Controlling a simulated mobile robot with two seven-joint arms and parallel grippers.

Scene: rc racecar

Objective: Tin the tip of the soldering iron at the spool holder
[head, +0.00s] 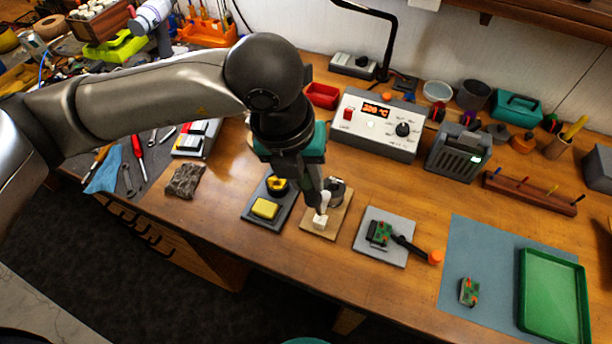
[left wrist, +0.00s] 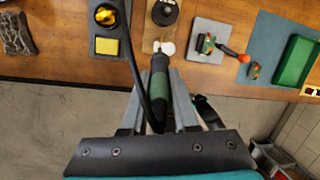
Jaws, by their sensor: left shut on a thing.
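My left gripper (head: 311,190) is shut on the soldering iron, whose black and green handle (left wrist: 160,85) lies between the fingers in the left wrist view. The spool holder is a light wooden board (head: 309,231) with a dark spool (head: 337,187) at its back and a white piece (head: 319,221) at its front. It also shows in the left wrist view, with the spool (left wrist: 165,12) beyond the white piece (left wrist: 168,48). The iron points at the white piece from the front. I cannot tell whether the tip touches it. My right gripper is not in view.
Left of the holder is a dark tray (head: 258,225) with a yellow sponge (head: 265,208) and brass wool (head: 277,185). Right of it, a grey pad (head: 373,251) bears a circuit board in a clamp. The soldering station (head: 376,124) stands behind. A green tray (head: 553,300) lies far right.

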